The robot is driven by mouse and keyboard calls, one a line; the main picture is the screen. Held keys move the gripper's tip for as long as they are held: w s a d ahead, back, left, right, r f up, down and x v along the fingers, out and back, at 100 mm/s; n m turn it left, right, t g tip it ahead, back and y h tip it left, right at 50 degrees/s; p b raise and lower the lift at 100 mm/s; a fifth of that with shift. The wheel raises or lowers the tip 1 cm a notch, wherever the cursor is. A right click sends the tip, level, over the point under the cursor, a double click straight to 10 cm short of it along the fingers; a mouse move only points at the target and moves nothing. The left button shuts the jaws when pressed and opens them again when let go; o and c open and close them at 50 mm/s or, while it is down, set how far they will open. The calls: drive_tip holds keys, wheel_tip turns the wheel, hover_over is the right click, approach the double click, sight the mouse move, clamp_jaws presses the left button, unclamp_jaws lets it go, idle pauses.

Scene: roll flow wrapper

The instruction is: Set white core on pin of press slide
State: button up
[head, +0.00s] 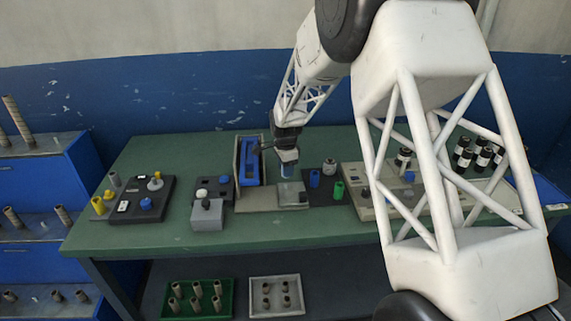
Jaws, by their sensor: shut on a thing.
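My gripper (287,160) points down over the middle of the green table and is shut on a small bluish-looking piece (287,171), partly hidden by the fingers. The piece is just above or on a grey block (292,196) at the right end of a beige base plate (253,202); I cannot tell if they touch. A tall blue press-like part (248,165) stands behind the plate's left side. A whitish core (329,166) stands on a dark mat (322,199) to the right, with a blue core (314,178) and a green core (338,190). No pin is clearly visible.
A beige fixture (365,203) and several dark bottles (481,156) are to the right, partly behind my arm. The table's front strip is clear.

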drive_tip(key=shift+f, duration=0.7)
